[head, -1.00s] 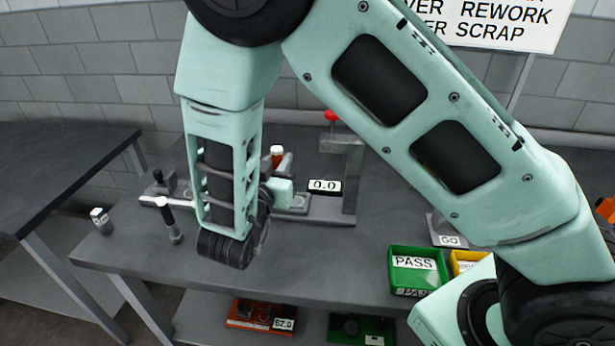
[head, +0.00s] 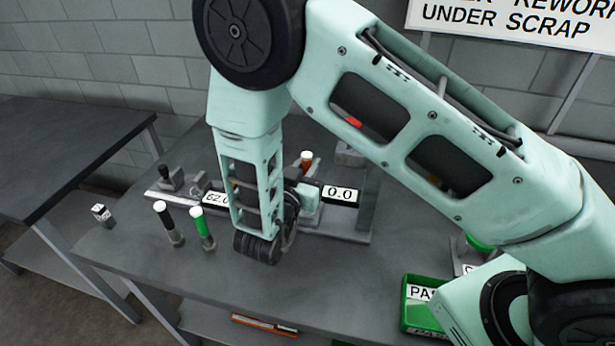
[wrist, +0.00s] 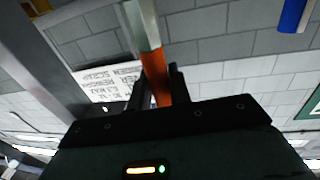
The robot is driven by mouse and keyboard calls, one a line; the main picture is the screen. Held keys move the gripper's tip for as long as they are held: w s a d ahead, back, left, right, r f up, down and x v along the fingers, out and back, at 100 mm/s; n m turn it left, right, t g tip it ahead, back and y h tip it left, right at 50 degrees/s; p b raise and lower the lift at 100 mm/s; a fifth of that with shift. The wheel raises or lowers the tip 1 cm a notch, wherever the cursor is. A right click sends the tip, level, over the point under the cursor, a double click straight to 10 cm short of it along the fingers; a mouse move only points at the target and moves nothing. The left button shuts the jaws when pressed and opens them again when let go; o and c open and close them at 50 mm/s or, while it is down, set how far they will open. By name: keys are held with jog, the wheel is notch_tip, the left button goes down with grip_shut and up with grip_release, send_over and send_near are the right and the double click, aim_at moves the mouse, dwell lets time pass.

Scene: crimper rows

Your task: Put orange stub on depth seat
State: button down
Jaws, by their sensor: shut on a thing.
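The orange stub (head: 306,162), with a white cap, stands up from my gripper (head: 306,180) in the head view. In the wrist view the orange stub (wrist: 159,88) sits between the two dark fingers of my gripper (wrist: 158,76), which are shut on it. A pale metallic length of it runs beyond the orange part. A grey stand with a 0.0 display (head: 340,194) is just right of my gripper; its base (head: 345,235) shows below. I cannot tell which part is the depth seat, and my arm hides some of the fixture.
A white-capped black stub (head: 168,222) and a green stub (head: 203,228) stand on the bench left of my wrist. Behind them is a 62.0 display (head: 215,198). A green PASS bin (head: 418,310) is at the front right. The bench front between is clear.

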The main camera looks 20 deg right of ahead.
jog(key=shift+f+p, duration=0.35)
jog(key=shift+f, duration=1.45)
jog(key=shift+f, duration=0.15)
jog(key=c, duration=1.3)
grip_release()
